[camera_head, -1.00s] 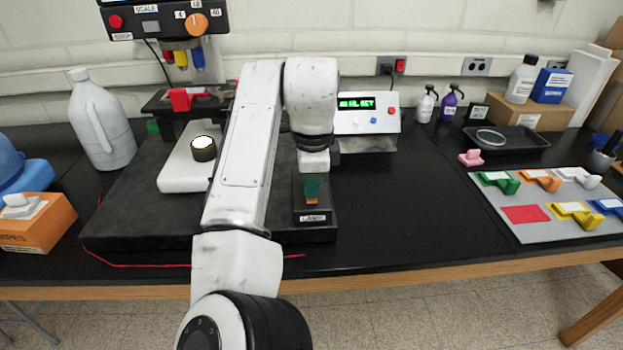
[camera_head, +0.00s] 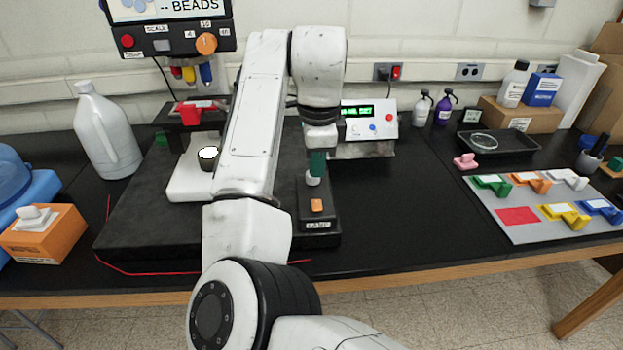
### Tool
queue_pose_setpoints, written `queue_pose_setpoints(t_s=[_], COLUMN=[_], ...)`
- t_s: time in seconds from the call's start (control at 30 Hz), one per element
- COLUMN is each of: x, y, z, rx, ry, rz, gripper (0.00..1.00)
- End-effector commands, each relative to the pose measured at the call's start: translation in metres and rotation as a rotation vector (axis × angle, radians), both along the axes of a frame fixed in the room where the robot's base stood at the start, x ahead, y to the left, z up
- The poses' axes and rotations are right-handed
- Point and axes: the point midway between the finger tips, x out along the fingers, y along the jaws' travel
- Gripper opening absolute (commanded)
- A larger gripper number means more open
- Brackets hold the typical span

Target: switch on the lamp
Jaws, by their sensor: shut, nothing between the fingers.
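A small black switch box (camera_head: 319,226) with a label that seems to read LAMP stands at the front right of the dark platform. An orange switch piece (camera_head: 317,205) shows on its top; I cannot tell which way it is set. My gripper (camera_head: 315,172), with dark green fingers, is shut and empty. It points down just behind the orange piece, apart from it in the picture. A pale tip shows at the fingers' lower end. A dark round cup (camera_head: 208,158) with a bright white top sits on a white base; I cannot tell whether it is the lamp.
A device with a green display (camera_head: 357,111) stands behind my gripper. A white jug (camera_head: 106,135) and an orange box (camera_head: 43,236) are at left. A grey mat (camera_head: 536,226) with coloured blocks and a black tray (camera_head: 490,142) are at right. The bench between is clear.

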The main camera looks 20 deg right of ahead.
Motion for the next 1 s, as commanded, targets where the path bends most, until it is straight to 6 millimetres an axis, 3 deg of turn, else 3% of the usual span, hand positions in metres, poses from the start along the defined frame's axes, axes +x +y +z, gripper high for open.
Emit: queue_pose_setpoints(t_s=[0.2,0.4,1.0], x=[0.005,0.007,0.008], y=[-0.002,-0.003,-0.003], z=[0.042,0.063,0.067], rx=[0.002,0.002,0.0], ry=[-0.002,0.002,0.002], rz=[-0.001,-0.001,-0.002], gripper=[0.0,0.0,0.0])
